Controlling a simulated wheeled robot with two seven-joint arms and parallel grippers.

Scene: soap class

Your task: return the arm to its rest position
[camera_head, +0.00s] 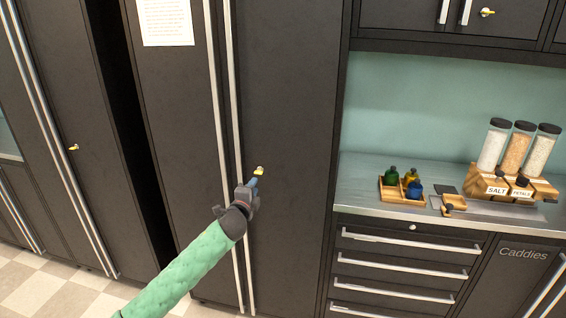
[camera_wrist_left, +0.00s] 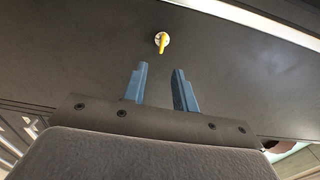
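My left arm in its green sleeve (camera_head: 185,270) reaches up from the bottom of the head view toward the tall dark cabinet door (camera_head: 290,100). My left gripper (camera_head: 252,183) is just below a yellow key (camera_head: 259,169) in that door's lock. In the left wrist view, the two blue fingers of the left gripper (camera_wrist_left: 160,75) stand apart with nothing between them. The yellow key (camera_wrist_left: 162,42) shows beyond the fingertips, apart from them. My right gripper is in neither view.
Long vertical handles (camera_head: 232,120) run beside the left gripper. To the right, a grey counter (camera_head: 360,175) bears a wooden tray (camera_head: 399,197) with small bottles and a wooden rack (camera_head: 545,188) with several jars. Drawers (camera_head: 400,255) are below. A paper sheet (camera_head: 166,20) hangs upper left.

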